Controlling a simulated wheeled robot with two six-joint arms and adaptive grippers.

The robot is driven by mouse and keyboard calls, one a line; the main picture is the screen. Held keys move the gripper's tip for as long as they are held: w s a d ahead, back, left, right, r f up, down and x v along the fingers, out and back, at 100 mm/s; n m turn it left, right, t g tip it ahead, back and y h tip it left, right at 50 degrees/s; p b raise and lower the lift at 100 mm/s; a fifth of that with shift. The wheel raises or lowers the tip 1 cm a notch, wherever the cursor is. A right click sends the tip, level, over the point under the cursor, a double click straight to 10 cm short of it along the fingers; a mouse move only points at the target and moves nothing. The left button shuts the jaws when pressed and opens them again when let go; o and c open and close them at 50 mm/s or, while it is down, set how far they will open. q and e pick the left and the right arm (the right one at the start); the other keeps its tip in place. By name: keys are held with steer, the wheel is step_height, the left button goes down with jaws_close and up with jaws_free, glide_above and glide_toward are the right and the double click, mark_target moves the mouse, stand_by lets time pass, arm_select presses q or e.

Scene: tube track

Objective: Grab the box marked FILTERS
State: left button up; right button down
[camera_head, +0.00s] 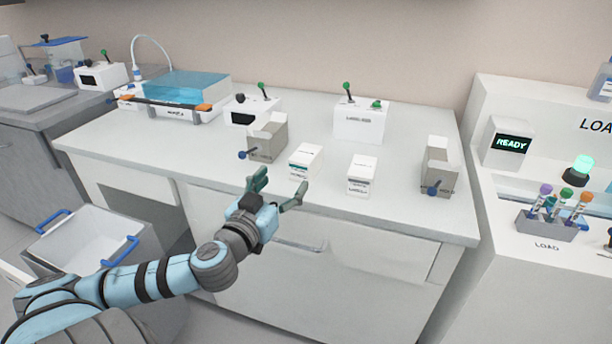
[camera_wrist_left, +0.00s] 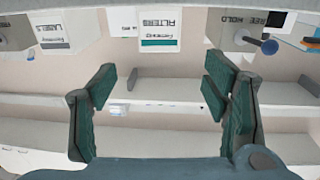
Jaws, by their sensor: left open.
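The box marked FILTERS (camera_head: 305,162) is a small white carton with a dark green stripe, standing near the front edge of the middle counter. In the left wrist view its label reads upside down (camera_wrist_left: 158,28), at the top centre. My left gripper (camera_head: 280,183) is open and empty, in front of the counter edge and short of the box. In the wrist view its green fingers (camera_wrist_left: 160,88) stand apart, below the FILTERS box, with nothing between them. My right gripper is not in view.
A similar white box marked LABELS (camera_head: 361,176) stands to the right. A grey holder with a blue knob (camera_head: 268,137) is close on the left, and another grey holder (camera_head: 438,168) is farther right. White lever units (camera_head: 358,120) stand behind. An open bin (camera_head: 92,240) is lower left.

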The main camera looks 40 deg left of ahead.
mark_target(305, 154)
arm_select(q)
steer(key=b+x, duration=0.1)
steer(key=x, duration=0.3)
steer(key=b+x, duration=0.1)
steer(key=x, duration=0.3)
steer(key=b+x, duration=0.1)
steer(key=x, duration=0.3)
steer(key=shift+w+f+b, duration=0.3)
steer(key=shift+w+b, duration=0.05)
steer(key=shift+s+r, duration=0.1)
steer(key=shift+c, duration=1)
steer(key=c, duration=1)
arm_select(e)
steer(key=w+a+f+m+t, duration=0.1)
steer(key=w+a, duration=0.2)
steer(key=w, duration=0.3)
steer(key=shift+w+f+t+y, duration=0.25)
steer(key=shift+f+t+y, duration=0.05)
